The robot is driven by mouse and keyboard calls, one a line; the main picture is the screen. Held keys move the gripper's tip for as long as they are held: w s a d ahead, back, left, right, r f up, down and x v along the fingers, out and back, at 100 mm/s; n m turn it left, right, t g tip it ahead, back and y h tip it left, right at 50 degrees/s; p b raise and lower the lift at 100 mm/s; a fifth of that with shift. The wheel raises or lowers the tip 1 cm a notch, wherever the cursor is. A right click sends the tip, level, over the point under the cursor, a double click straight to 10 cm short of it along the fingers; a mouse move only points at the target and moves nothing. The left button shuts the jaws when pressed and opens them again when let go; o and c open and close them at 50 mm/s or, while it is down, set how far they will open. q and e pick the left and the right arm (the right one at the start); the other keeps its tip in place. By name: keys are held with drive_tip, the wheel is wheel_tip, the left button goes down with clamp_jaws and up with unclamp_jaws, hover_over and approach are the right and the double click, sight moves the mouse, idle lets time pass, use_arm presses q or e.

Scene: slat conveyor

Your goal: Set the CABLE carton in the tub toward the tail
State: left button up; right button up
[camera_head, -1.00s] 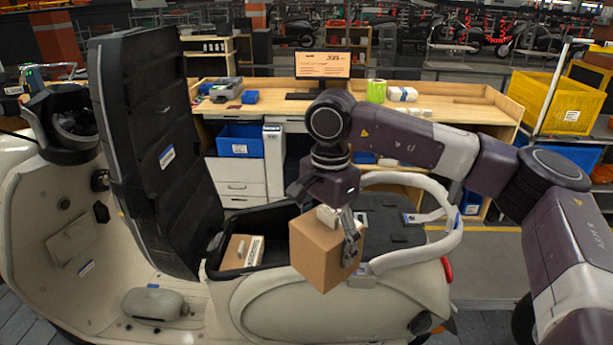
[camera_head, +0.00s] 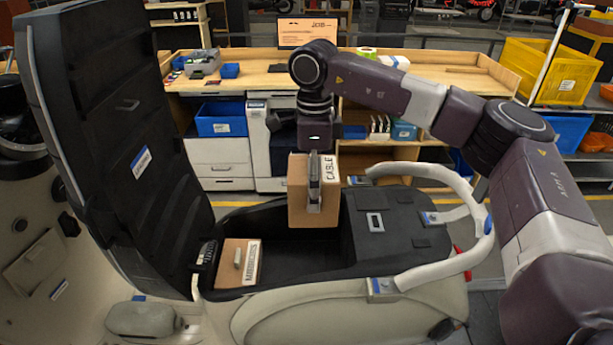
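The CABLE carton (camera_head: 299,203) is a brown box with a white label reading CABLE near its top right. My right gripper (camera_head: 315,190), on the arm from the right, is shut on it from above. The carton hangs upright over the scooter's open black tub (camera_head: 292,258), above its middle to rear part. Whether its bottom is below the rim is hard to tell. Another brown carton (camera_head: 232,264), with a white label, sits in the tub at the left. My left gripper is not in view.
The raised black seat (camera_head: 120,130) stands at the tub's left. A black covered block (camera_head: 380,225) and a white grab rail (camera_head: 455,185) bound the right. Bare tub floor lies between the left carton and the block. A wooden workbench stands behind.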

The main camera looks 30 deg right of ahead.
drive_tip(key=shift+s+f, duration=0.45)
drive_tip(key=shift+s, duration=0.4)
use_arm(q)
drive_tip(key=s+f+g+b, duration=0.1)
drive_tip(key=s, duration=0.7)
use_arm(e)
wheel_tip(320, 180, down, 2)
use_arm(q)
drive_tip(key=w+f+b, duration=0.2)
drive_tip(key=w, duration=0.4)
use_arm(e)
drive_tip(key=f, duration=0.4)
drive_tip(key=shift+w+f, duration=0.2)
drive_tip(key=shift+w, duration=0.1)
wheel_tip(320, 180, down, 14)
drive_tip(key=b, duration=1)
drive_tip(key=shift+f, duration=0.15)
use_arm(q)
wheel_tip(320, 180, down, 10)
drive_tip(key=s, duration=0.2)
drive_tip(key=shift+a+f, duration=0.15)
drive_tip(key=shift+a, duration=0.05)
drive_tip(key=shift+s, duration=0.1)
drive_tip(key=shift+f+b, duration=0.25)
drive_tip(key=shift+b, duration=0.05)
use_arm(e)
drive_tip(key=shift+f, duration=0.25)
